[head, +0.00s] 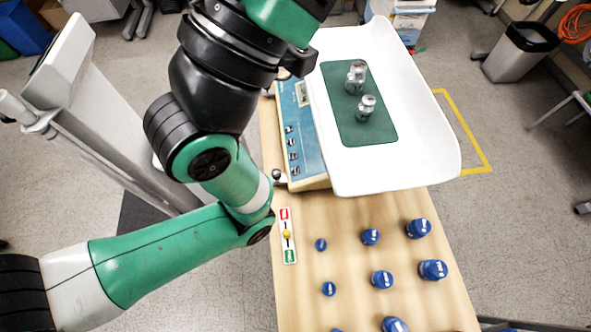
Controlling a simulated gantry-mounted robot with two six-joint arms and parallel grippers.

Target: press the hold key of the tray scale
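The tray scale has a white curved tray (420,130) over a beige base with a blue key panel (302,150) on its left side. A small display (302,93) sits at the panel's far part. A column of several dark keys (292,143) runs along the panel; their labels are too small to read, so I cannot tell which is hold. Two metal weights, one farther (356,76) and one nearer (366,108), stand on a green mat (340,100) in the tray. My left arm rises beside the panel and overlaps its far left area. Neither gripper's fingers show.
Several blue weights (382,280) stand on the wooden table (300,300) in front of the scale. A small card (287,236) with red and green ends and a yellow marker lies near the left edge. A grey pole stand (110,150) is at left.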

